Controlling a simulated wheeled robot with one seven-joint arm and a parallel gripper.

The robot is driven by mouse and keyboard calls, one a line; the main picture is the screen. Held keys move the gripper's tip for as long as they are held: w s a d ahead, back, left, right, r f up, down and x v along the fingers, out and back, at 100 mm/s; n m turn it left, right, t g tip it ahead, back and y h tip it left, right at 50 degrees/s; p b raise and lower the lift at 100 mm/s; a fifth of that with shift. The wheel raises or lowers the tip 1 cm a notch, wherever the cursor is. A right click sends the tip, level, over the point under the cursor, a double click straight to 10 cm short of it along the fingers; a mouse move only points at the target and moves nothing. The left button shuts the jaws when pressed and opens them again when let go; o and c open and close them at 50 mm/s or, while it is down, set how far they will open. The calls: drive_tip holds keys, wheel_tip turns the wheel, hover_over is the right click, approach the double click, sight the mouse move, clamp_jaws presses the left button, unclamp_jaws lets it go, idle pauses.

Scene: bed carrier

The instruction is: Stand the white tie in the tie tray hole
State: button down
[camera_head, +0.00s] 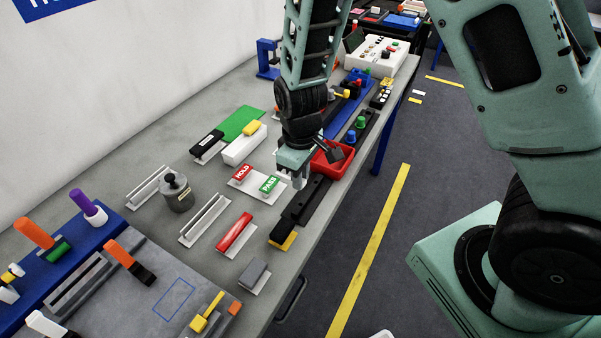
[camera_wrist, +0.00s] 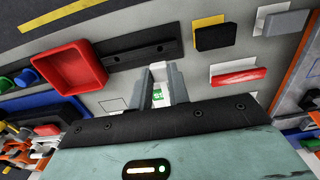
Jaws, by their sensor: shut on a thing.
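My gripper (camera_head: 296,182) hangs over the bench, just right of the green PASS tag. In the wrist view its two grey fingers (camera_wrist: 165,82) point towards the bench, shut on a small white piece (camera_wrist: 158,73), which I take to be the white tie. The piece is mostly hidden by the fingers, and its tilt is hard to tell. A long dark bar (camera_head: 300,206) with small round marks lies beside the gripper; it also shows in the wrist view (camera_wrist: 130,55). I cannot tell for sure which thing is the tie tray.
A red open bin (camera_head: 333,160) stands behind the gripper, near the bench edge. HOLD (camera_head: 242,173) and PASS (camera_head: 269,184) tags, a red bar (camera_head: 235,234), a grey weight (camera_head: 177,194) and a dark grey block (camera_head: 254,271) lie around. Bare bench shows between them.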

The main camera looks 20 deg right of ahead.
drive_tip(key=shift+f+b, duration=1.7)
drive_tip(key=shift+f, duration=0.8)
drive_tip(key=shift+f+b, duration=0.75)
drive_tip(key=shift+f, duration=0.6)
drive_tip(key=c, duration=1.3)
unclamp_jaws()
drive_tip(key=shift+o, duration=0.2)
wheel_tip(320, 180, up, 18)
drive_tip(key=b, duration=0.1)
drive_tip(key=shift+f, duration=0.25)
drive_tip(key=s+a, duration=0.3)
drive_tip(key=s, duration=0.7)
drive_tip(key=s+a+r, duration=0.1)
drive_tip(key=s+a, duration=0.2)
drive_tip(key=s, duration=0.7)
drive_tip(key=shift+a+n+y, duration=0.15)
drive_tip(key=shift+n+y, duration=0.15)
